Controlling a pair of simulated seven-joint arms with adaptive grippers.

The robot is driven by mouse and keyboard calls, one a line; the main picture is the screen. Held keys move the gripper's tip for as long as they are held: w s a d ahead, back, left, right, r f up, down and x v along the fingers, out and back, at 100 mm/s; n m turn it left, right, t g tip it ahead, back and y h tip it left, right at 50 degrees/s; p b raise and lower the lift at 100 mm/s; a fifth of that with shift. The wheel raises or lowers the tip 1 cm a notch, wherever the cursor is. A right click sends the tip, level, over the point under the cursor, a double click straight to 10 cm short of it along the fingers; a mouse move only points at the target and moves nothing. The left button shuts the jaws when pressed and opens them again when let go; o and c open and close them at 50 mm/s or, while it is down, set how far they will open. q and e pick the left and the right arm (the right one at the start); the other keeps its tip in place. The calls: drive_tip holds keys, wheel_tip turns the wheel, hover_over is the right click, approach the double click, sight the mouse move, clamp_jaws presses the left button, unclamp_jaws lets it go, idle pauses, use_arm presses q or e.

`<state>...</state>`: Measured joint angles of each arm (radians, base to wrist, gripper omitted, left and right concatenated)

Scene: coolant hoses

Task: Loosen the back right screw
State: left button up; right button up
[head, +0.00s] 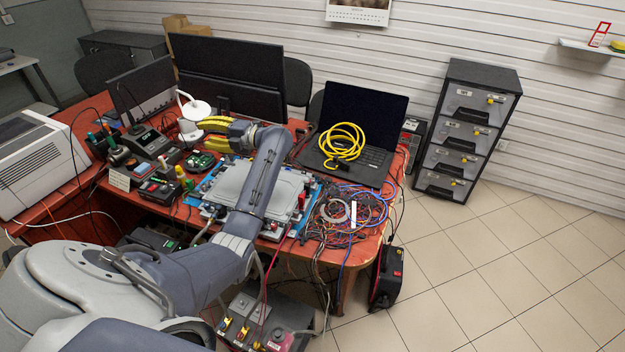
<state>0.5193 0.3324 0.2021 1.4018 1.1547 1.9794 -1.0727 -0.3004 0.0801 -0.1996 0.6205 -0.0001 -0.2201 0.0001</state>
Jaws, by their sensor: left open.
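A flat light-grey unit (228,183) with a blue and dark frame around it lies on the red workbench. Its screws are too small to make out, and I cannot tell the back right screw apart. My left arm crosses over the unit and hides part of its middle and back edge. My left gripper (212,128) is beyond the unit's back left side, above the bench, with yellow parts at its end. It is open, and I see nothing held in it. My right gripper is not in view.
A laptop (352,130) with a coiled yellow cable (342,142) stands behind the unit to the right. Tangled wires (335,217) lie at the bench's right front. Monitors (230,75) stand behind. Small devices crowd the left side.

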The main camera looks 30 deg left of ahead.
use_arm(q)
drive_tip(key=w+d+f+t+h, duration=0.4)
drive_tip(key=w+d+h, duration=0.1)
drive_tip(key=w, duration=0.5)
drive_tip(key=m+t+h, duration=0.1)
drive_tip(key=m+h, duration=0.3)
drive_tip(key=h, duration=0.8)
approach(312, 179)
drive_tip(key=f, duration=1)
drive_tip(key=shift+d, duration=0.2)
drive_tip(key=shift+o, duration=0.2)
clamp_jaws()
